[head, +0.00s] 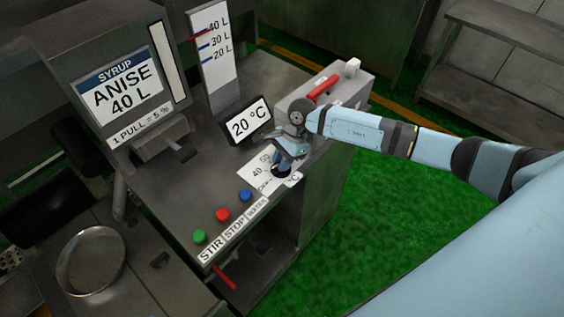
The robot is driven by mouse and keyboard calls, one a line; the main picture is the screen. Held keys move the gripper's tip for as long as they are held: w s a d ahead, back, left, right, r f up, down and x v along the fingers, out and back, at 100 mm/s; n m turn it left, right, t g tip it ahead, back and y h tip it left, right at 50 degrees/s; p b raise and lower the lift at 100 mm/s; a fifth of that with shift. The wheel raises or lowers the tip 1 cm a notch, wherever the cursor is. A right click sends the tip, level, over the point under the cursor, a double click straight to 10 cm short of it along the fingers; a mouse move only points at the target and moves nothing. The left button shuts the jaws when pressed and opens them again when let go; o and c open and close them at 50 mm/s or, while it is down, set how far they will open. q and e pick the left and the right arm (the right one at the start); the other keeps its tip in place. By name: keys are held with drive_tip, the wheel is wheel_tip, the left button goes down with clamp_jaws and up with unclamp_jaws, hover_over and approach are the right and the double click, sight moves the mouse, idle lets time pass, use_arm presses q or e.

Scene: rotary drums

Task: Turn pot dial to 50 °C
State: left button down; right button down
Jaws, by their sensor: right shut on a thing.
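The pot dial (281,172) is a dark round knob on the console top, mostly hidden under my right gripper. Its white scale plate (253,177) shows the marks 40 and what looks like 50, with the rest covered. My right gripper (284,164) points down from the right and is shut on the dial. My left gripper is not in view.
Green (200,236), red (222,214) and blue (245,195) buttons sit left of the dial, above STIR, STOP and WATER labels. A grey box with a red handle (322,89) stands behind my right wrist. A syrup dispenser (122,90) and a level gauge (215,60) stand at the back left.

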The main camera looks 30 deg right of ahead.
drive_tip(key=m+t+b, duration=0.1)
drive_tip(key=m, duration=0.2)
drive_tip(key=m+t, duration=0.1)
drive_tip(key=m, duration=0.1)
drive_tip(key=m+t+b, duration=0.1)
drive_tip(key=m, duration=0.2)
drive_tip(key=shift+s+h, duration=0.1)
drive_tip(key=shift+h, duration=0.2)
drive_tip(key=m, duration=0.2)
drive_tip(key=m+t+h+b, duration=0.1)
drive_tip(key=m, duration=0.2)
drive_tip(key=shift+a+t+h, duration=0.1)
drive_tip(key=shift+t+h, duration=0.2)
drive_tip(key=shift+m+h+b, duration=0.3)
drive_tip(key=shift+m+b, duration=0.2)
drive_tip(key=shift+m, duration=0.7)
drive_tip(key=c, duration=1)
unclamp_jaws()
drive_tip(key=shift+s, duration=0.1)
drive_tip(key=shift+c, duration=0.2)
